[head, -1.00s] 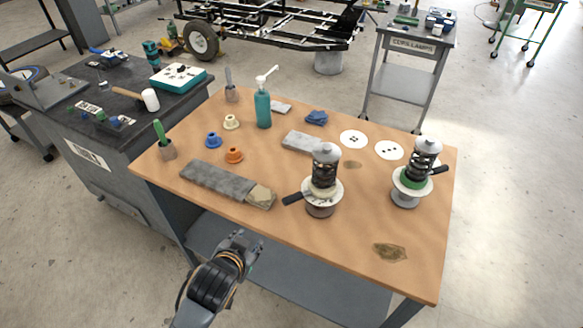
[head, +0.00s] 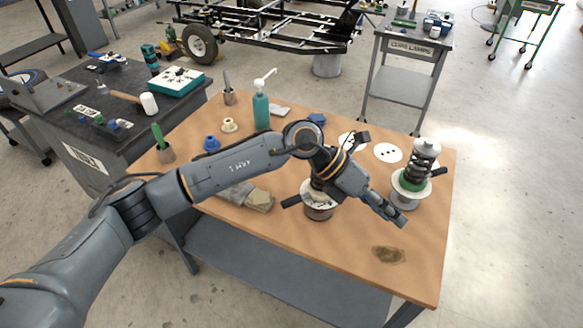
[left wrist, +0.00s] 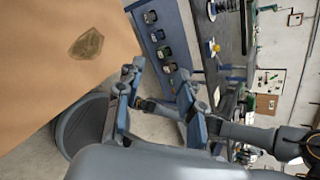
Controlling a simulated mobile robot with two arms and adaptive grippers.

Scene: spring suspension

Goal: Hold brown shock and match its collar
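The left spring shock is mostly hidden behind my left arm; its white dish and brown-banded base (head: 319,211) show below the arm. A second dark spring shock (head: 424,158) stands upright at the right, with a green band (head: 412,183) on a white dish. A blue collar (head: 212,143) and a cream collar (head: 229,125) stand at the table's left; the orange one is hidden. My left gripper (head: 390,212) hangs over the table between the shocks, its fingers spread and empty in the left wrist view (left wrist: 160,104). My right gripper is not in view.
A stain (head: 389,254) marks the front right, which is otherwise clear. A dark bench (head: 60,120) adjoins the left.

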